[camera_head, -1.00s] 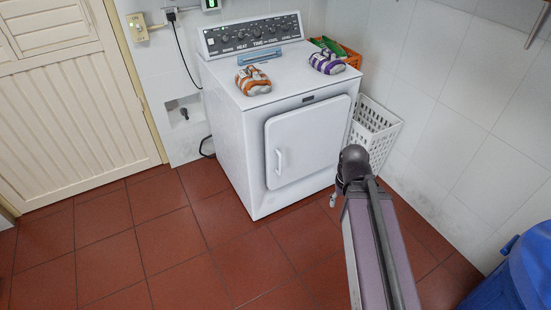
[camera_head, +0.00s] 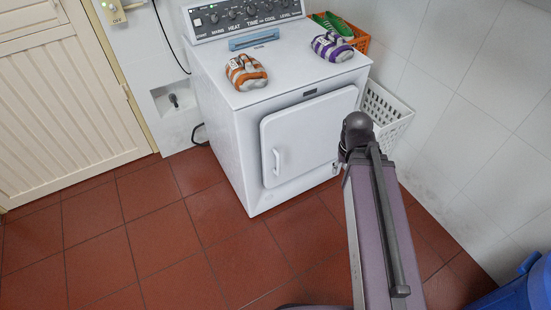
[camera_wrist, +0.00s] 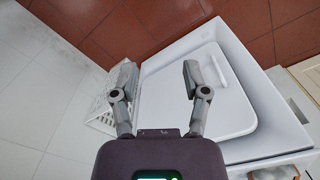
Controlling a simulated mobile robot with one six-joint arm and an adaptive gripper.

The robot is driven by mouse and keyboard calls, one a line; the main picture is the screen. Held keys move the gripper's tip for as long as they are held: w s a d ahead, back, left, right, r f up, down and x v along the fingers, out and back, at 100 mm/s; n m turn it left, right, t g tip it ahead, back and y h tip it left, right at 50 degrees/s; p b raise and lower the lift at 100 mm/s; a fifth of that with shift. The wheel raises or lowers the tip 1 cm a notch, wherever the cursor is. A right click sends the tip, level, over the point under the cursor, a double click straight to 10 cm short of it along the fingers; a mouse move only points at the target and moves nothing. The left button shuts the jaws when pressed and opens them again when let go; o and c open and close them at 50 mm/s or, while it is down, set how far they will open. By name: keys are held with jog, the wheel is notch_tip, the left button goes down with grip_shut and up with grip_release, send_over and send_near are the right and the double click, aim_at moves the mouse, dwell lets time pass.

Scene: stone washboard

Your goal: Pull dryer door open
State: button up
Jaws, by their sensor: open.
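The white dryer (camera_head: 220,130) stands against the back wall. Its square door (camera_head: 312,135) is shut flush in the front face. A white vertical handle (camera_head: 277,161) sits on the door's left side in the head view. In the wrist view, the door (camera_wrist: 200,95) fills the middle and the dryer body (camera_wrist: 262,105) shows around it. My gripper (camera_wrist: 158,78) is open and empty in the wrist view, its fingers spread in front of the door, apart from the handle. In the head view my arm hides the gripper's fingers.
Orange and purple striped bundles (camera_head: 245,72) (camera_head: 332,46) and a blue item (camera_head: 254,39) lie on the dryer top. A white basket (camera_head: 386,112) stands right of the dryer. A blue bin (camera_head: 530,288) is at lower right. The red tiled floor (camera_head: 150,240) is clear at left.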

jog(key=shift+w+d, duration=0.25)
jog(key=shift+w, duration=0.2)
jog(key=n+t+y+b, duration=0.9)
jog(key=t+y+b, duration=0.4)
jog(key=b, duration=3.9)
send_near(279, 165)
jog(key=v, duration=0.3)
jog(key=shift+d, duration=0.1)
jog(key=shift+r, duration=0.1)
jog(key=x, duration=1.3)
jog(key=shift+w+a+f, duration=0.2)
jog(key=shift+w+a, duration=0.05)
jog(key=shift+w, duration=0.05)
